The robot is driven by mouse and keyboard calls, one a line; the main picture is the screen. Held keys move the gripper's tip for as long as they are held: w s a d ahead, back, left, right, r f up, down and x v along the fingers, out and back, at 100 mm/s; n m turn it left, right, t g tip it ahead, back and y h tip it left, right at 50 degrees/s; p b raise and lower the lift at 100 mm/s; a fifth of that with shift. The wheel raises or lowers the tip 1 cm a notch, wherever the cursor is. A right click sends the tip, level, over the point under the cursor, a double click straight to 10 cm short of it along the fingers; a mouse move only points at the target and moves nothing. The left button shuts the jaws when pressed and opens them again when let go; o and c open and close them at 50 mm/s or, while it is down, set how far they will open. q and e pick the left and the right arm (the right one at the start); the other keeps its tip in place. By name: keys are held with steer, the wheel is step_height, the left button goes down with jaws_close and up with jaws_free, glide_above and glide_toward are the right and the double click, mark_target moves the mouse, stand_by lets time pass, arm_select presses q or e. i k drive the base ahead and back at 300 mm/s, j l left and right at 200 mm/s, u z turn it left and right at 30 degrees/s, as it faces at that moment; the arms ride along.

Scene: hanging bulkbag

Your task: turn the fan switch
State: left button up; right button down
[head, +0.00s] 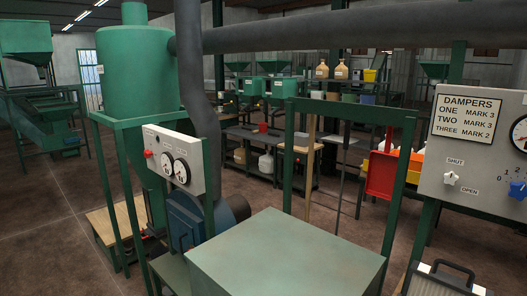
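No switch in the head view carries a readable fan label. Neither of my grippers is in view.
A green box top (285,255) fills the lower middle. A green frame (350,112) stands behind it, and a grey pipe (350,30) crosses above. A dampers sign (466,117) is on the right panel. A dark-handled case (440,280) is below it.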

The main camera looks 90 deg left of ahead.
mark_target(147, 154)
steer(key=u, duration=3.45)
steer(key=i+j, duration=0.55)
steer(key=i+j+u, duration=0.15)
steer(key=i+j, duration=0.45)
steer(key=i, duration=0.15)
